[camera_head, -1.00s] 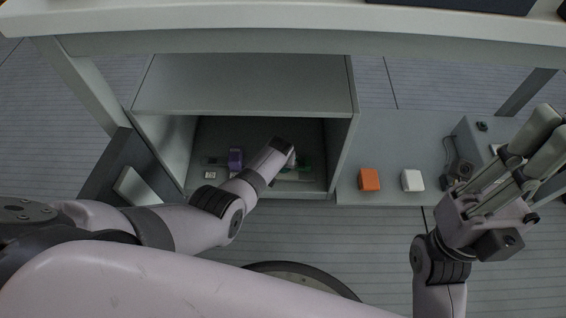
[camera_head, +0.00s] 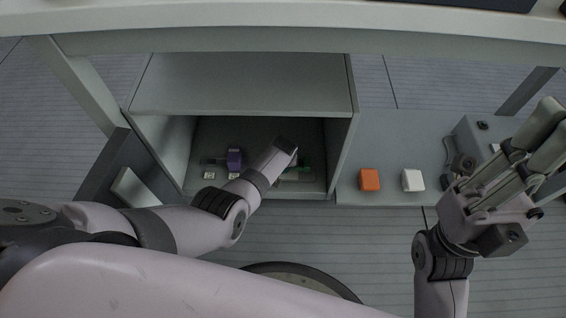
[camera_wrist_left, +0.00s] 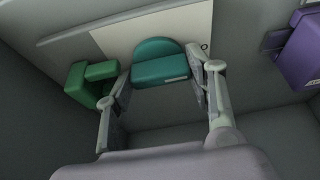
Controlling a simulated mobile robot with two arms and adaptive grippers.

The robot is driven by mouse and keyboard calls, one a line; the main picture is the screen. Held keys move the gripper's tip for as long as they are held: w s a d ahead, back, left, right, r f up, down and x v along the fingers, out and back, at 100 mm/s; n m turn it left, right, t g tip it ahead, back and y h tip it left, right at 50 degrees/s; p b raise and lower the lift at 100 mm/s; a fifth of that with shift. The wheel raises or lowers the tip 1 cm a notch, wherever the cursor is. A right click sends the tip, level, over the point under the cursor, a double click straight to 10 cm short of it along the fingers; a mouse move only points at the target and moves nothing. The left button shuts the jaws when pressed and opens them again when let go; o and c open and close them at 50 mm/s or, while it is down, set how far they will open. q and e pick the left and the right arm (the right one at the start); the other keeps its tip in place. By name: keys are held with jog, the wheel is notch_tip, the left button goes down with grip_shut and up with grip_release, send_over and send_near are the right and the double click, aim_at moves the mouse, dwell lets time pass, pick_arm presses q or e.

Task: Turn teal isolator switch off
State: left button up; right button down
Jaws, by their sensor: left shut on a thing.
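The teal isolator switch (camera_wrist_left: 160,63) has a rounded top and a block-like front. It sits on a pale plate (camera_wrist_left: 118,38) inside the box. My left gripper (camera_wrist_left: 163,82) is shut on it, one finger on each side, in the left wrist view. In the head view my left arm reaches into the open box and its wrist (camera_head: 272,158) hides the teal switch.
A green part (camera_wrist_left: 90,82) is close beside the left finger. A purple part (camera_wrist_left: 300,50) is to the right; it also shows in the head view (camera_head: 234,159). The box walls (camera_head: 341,150) flank my arm. An orange block (camera_head: 369,180) and a white block (camera_head: 413,180) lie outside.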

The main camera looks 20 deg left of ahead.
pick_arm(q)
jog(key=shift+w+a+r, duration=0.15)
jog(key=shift+w+r, duration=0.1)
jog(key=shift+w, duration=0.15)
jog(key=o, duration=1.2)
jog(key=shift+c, duration=0.2)
jog(key=shift+s+d+r, duration=0.25)
jog(key=shift+s+r, duration=0.35)
jog(key=shift+r, duration=0.15)
jog(key=shift+v, duration=2.9)
jog(key=shift+s, duration=0.15)
jog(key=shift+s+a+f, duration=0.1)
